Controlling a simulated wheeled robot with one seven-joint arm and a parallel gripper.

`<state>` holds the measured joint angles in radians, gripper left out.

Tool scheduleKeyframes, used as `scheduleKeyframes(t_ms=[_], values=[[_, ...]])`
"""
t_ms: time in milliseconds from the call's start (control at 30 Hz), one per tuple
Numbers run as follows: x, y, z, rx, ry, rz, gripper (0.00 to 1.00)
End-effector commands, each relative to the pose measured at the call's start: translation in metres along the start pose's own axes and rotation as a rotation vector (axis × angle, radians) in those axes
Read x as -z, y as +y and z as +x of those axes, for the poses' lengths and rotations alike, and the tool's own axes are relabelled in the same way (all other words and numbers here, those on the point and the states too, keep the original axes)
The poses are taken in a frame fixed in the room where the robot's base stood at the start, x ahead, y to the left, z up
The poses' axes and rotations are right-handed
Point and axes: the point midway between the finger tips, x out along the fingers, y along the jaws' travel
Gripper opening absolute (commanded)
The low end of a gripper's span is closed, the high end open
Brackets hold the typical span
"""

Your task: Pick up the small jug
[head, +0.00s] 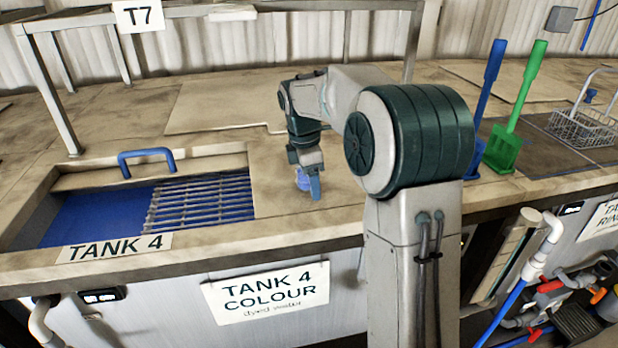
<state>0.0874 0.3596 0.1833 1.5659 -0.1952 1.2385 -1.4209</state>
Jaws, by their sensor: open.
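A small blue-violet translucent object (301,182), seemingly the small jug, is on the counter just right of the tank opening. My arm partly hides it, so its handle and full shape do not show. My gripper (309,187) points down at it and is open. One blue finger shows at its right front side. I cannot tell whether the fingers touch it.
Tank 4 (60,212), with blue liquid, a metal grating (200,202) and a blue handle (147,158), lies to the left. A blue scoop (487,85), a green scoop (518,105) and a wire basket (585,128) are right. The counter behind is mostly clear.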

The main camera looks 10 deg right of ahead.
Motion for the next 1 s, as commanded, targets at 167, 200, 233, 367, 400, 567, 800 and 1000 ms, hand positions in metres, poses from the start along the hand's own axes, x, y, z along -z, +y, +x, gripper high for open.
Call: scheduleKeyframes(t_ms=[167, 200, 233, 367, 400, 567, 800, 1000], values=[[0.0, 0.0, 0.001, -0.001, 0.0, 0.0, 0.66], [0.0, 0.0, 0.001, -0.001, 0.0, 0.0, 0.64], [0.0, 0.0, 0.001, -0.001, 0.0, 0.0, 0.55], [0.0, 0.0, 0.001, -0.001, 0.0, 0.0, 0.19], [0.0, 0.0, 0.001, -0.001, 0.0, 0.0, 0.09], [0.0, 0.0, 0.0, -0.001, 0.0, 0.0, 0.09], [-0.001, 0.001, -0.006, -0.004, 0.0, 0.001, 0.09], [-0.004, 0.001, -0.035, -0.006, 0.0, 0.002, 0.09]])
